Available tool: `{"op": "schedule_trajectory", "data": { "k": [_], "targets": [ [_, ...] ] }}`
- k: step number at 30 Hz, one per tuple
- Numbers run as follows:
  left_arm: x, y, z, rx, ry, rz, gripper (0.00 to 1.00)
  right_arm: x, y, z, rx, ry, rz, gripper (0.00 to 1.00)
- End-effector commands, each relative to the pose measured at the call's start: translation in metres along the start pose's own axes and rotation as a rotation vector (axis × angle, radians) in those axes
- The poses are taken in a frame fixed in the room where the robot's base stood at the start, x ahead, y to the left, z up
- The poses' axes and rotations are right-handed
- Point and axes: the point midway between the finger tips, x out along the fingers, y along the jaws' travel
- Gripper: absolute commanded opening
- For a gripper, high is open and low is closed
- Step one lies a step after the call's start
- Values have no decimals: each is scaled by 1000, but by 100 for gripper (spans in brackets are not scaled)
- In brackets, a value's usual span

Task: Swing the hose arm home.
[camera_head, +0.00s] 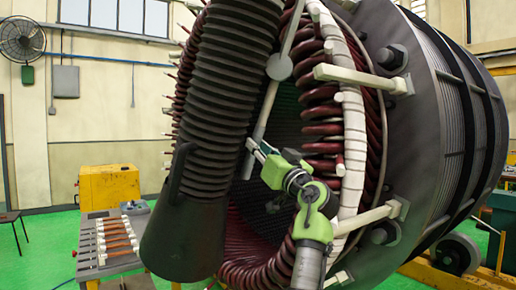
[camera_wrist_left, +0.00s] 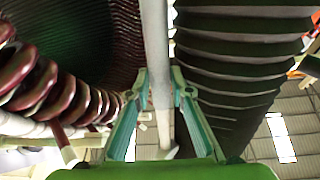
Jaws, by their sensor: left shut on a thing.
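A thick black corrugated hose (camera_head: 232,75) hangs in front of the stator bore and ends in a wide dark hood (camera_head: 187,235). A slim pale grey bar (camera_head: 267,110), which looks like part of the hose arm, runs down beside the hose from a round joint (camera_head: 279,67). My left gripper (camera_head: 257,150) is shut on this bar near its lower end. In the left wrist view the bar (camera_wrist_left: 156,50) passes upright between the two green fingers (camera_wrist_left: 158,92), with the hose (camera_wrist_left: 235,75) close on the right. My right gripper is not in view.
The stator (camera_head: 425,110), with dark red coil ends (camera_head: 322,112) and pale brackets (camera_head: 355,77), stands close around my left arm. A yellow cabinet (camera_head: 110,187) and a bench with copper-coloured bars (camera_head: 117,240) are at the left.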

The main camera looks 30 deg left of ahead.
Motion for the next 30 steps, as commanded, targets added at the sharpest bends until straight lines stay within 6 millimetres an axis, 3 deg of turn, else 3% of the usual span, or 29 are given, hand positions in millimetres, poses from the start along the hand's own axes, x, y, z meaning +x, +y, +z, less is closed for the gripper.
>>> {"op": "schedule_trajectory", "data": {
  "k": [7,8,20,23,30],
  "targets": [
    [0,0,-5,-1,12,1,0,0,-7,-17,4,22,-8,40],
    [0,0,-5,-1,11,1,27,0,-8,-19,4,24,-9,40],
    [-5,0,-3,-1,8,1,27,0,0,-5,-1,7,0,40],
    [-17,1,-3,-1,9,3,27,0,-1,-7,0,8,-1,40],
    [-68,1,-3,-2,9,3,27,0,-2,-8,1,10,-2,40]
  ]
}}
